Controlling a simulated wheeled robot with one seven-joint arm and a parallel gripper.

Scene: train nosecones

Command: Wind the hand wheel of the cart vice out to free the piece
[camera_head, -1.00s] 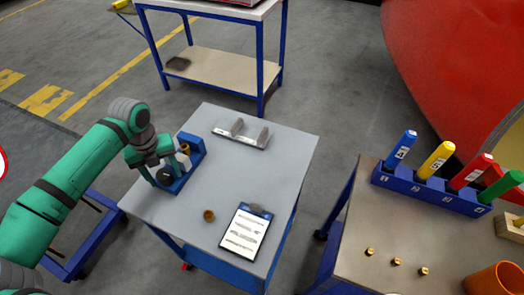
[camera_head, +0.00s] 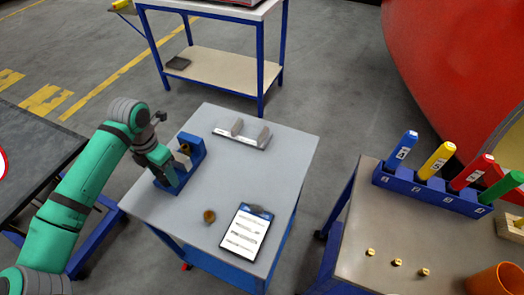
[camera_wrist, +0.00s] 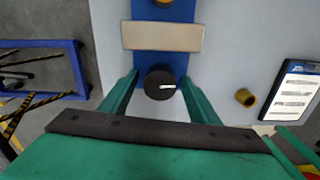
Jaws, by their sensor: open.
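The blue cart vice (camera_head: 193,154) stands at the left edge of the grey cart top. In the wrist view its blue body (camera_wrist: 147,58) shows with a pale beige jaw (camera_wrist: 163,37) across it. The black hand wheel (camera_wrist: 160,85) with a white mark faces the wrist camera. My gripper (camera_head: 166,172) is at the vice's near end. In the wrist view my open gripper (camera_wrist: 155,90) has one green finger on each side of the wheel, with gaps showing. A brass-coloured piece (camera_head: 185,148) shows in the vice, partly hidden.
A metal cradle (camera_head: 241,135), a small brass cup (camera_head: 209,217) and a clipboard (camera_head: 247,231) lie on the cart top (camera_head: 285,165). At right a bench carries a blue rack (camera_head: 430,191) of coloured handles and several brass bits.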

